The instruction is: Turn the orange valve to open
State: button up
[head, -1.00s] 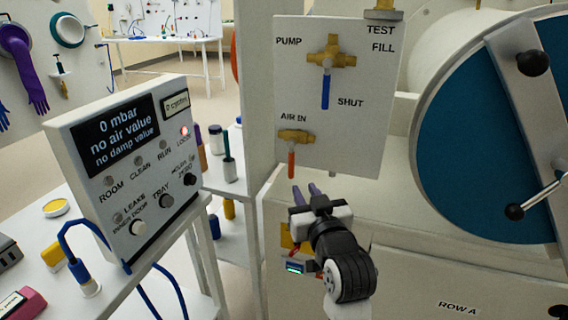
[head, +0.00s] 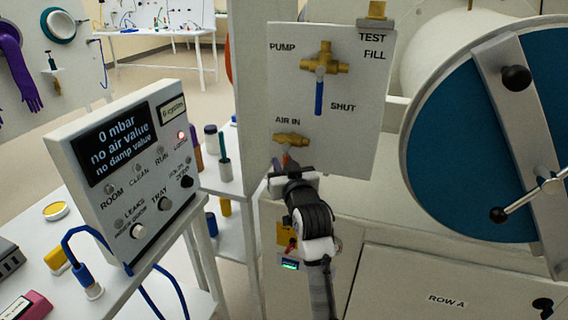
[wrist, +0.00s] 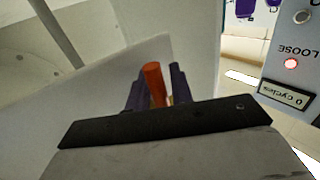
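The orange valve is a brass valve (head: 291,139) under the AIR IN label, with an orange lever (head: 286,158) hanging down from it. In the head view my gripper (head: 284,163) is at the lever from below and covers most of it. In the wrist view the orange lever (wrist: 153,82) stands between my two purple fingers, one on each side. My gripper (wrist: 158,90) looks open around the lever with little gap. I cannot tell whether either finger touches it.
The PUMP valve (head: 325,63) with a blue lever hangs above on the same white panel (head: 365,125). A display box (head: 125,165) stands left, reading 0 mbar, with a red LOOSE lamp. A large blue round door (head: 470,130) is at right.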

grip_shut()
